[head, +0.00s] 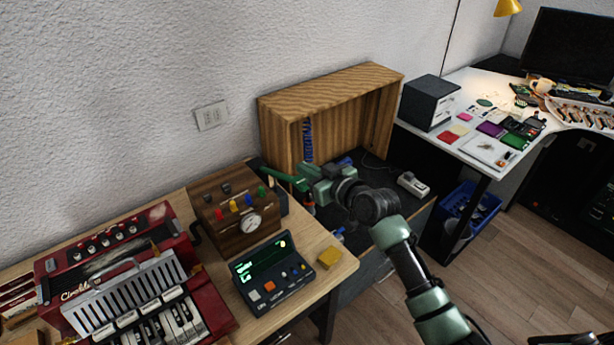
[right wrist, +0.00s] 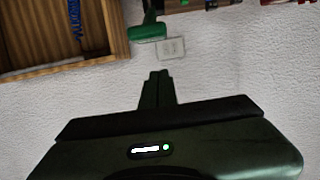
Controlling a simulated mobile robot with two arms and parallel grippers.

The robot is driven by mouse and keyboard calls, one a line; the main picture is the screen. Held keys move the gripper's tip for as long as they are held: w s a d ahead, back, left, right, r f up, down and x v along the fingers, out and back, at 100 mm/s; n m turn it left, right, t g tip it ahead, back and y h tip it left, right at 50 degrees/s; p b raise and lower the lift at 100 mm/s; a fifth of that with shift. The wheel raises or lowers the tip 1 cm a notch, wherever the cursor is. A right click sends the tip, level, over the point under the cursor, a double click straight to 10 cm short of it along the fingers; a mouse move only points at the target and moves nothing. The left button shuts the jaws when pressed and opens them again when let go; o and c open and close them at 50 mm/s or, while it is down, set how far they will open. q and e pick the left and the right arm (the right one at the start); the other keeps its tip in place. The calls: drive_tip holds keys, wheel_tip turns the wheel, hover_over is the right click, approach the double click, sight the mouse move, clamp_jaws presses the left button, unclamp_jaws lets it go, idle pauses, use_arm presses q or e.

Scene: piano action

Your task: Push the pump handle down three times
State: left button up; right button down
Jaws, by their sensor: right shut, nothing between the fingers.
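A bright green handle (head: 283,178), which looks like the pump handle, slants between the wooden control box and my right gripper. It also shows near the top of the right wrist view (right wrist: 148,30). My right gripper (head: 308,184) is by the handle's right end in the head view. In the right wrist view its fingers (right wrist: 157,88) are together with nothing between them, and a gap shows between their tips and the handle. I cannot tell from the head view whether they touch. The pump's body is mostly hidden behind my arm.
An open wooden cabinet (head: 330,88) with a blue coil (head: 308,140) stands behind my right gripper. A white desk (head: 460,95) is at the right.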

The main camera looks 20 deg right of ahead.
drive_tip(key=shift+s+d+f, duration=0.1)
drive_tip(key=shift+s+f, duration=0.05)
drive_tip(key=shift+f, duration=1.6)
